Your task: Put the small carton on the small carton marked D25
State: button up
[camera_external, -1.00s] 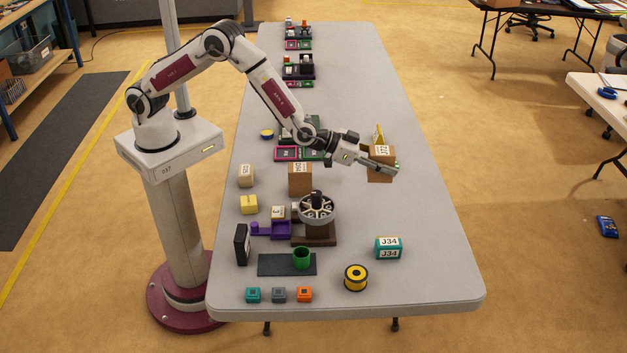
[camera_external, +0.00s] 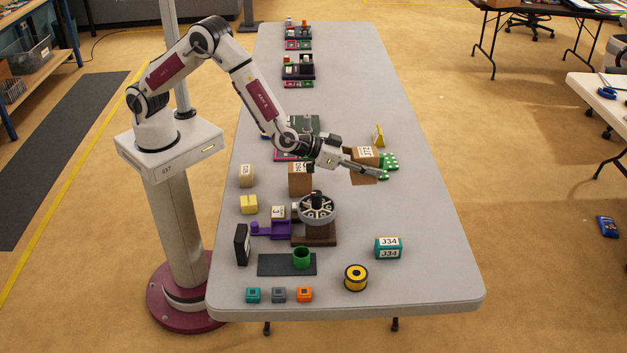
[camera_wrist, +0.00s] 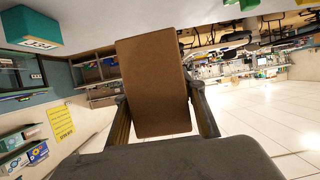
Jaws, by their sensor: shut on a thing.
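My gripper (camera_external: 370,172) is shut on a brown carton (camera_external: 366,153) with a white label, over the right middle of the table. In the wrist view the brown carton (camera_wrist: 155,85) fills the space between the two fingers (camera_wrist: 163,115). Another brown carton (camera_external: 300,182) with a white label stands upright left of my gripper. A smaller tan carton (camera_external: 246,177) with a label stands farther left. A small labelled box (camera_external: 278,213) stands nearer the front. These labels are too small to read surely, so I cannot tell which one says D25.
A round rotary device (camera_external: 317,208) stands in front of the upright brown carton. Green dice (camera_external: 390,160) lie just right of the held carton, and a yellow wedge (camera_external: 378,135) stands behind. A teal J34 box (camera_external: 388,248) is nearer the front.

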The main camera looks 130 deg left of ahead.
jog(key=s+d+r+n+g+y, duration=0.1)
jog(key=s+d, duration=0.4)
jog(key=s, duration=0.7)
jog(key=s+d+r+n+g+y, duration=0.1)
jog(key=s+d+n+g, duration=0.3)
jog(key=s, duration=0.8)
jog(key=s+d+r+n+g+y, duration=0.1)
jog(key=s+d, duration=0.5)
jog(key=s, duration=0.7)
jog(key=r+n+g, duration=0.1)
jog(key=n+g, duration=0.1)
jog(key=g, duration=0.1)
jog(key=shift+d+r+y, duration=0.3)
jog(key=shift+d, duration=0.1)
jog(key=shift+f, duration=0.15)
send_over(250, 167)
jog(key=shift+f, duration=2.8)
jog(key=shift+f, duration=0.15)
jog(key=shift+f, duration=1.95)
jog(key=shift+f, duration=0.15)
